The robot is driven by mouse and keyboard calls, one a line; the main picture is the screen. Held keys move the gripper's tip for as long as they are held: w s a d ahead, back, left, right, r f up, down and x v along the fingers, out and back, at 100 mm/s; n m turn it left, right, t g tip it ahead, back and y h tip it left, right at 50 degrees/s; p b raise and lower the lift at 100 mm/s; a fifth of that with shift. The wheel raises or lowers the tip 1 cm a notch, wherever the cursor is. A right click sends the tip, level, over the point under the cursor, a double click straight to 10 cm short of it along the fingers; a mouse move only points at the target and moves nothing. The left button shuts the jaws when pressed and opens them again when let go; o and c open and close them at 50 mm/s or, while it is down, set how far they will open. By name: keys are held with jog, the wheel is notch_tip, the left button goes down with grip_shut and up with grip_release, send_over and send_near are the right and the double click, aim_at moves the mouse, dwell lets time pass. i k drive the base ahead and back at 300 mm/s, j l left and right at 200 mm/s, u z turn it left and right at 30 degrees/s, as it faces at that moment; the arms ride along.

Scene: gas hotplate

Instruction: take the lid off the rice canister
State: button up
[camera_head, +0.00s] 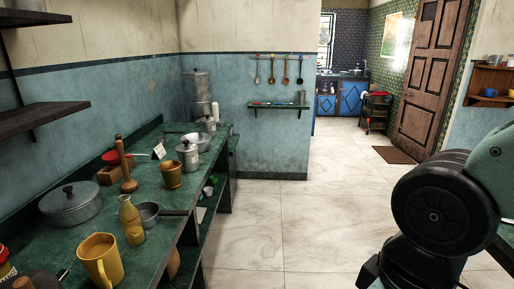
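A silver metal canister (187,158) with a lid and dark knob stands upright on the green counter (150,215) at left. A similar smaller lidded canister (208,126) stands farther back. A tall metal container (197,90) stands at the far end by the wall. No readable label shows which one is the rice canister. The lids appear to be on. Part of my arm fills the lower right, well apart from the canisters. My gripper is not visible.
Dark shelves (40,118) overhang at left. The tiled floor (310,215) beside the counter is clear.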

aim_at(207, 119)
jog(key=i, duration=2)
jog(key=i+u, duration=0.2)
jog(key=i, duration=0.25)
jog(key=i+l+u, duration=0.2)
jog(key=i, duration=0.25)
jog(key=i+l+u, duration=0.2)
jog(key=i, duration=0.25)
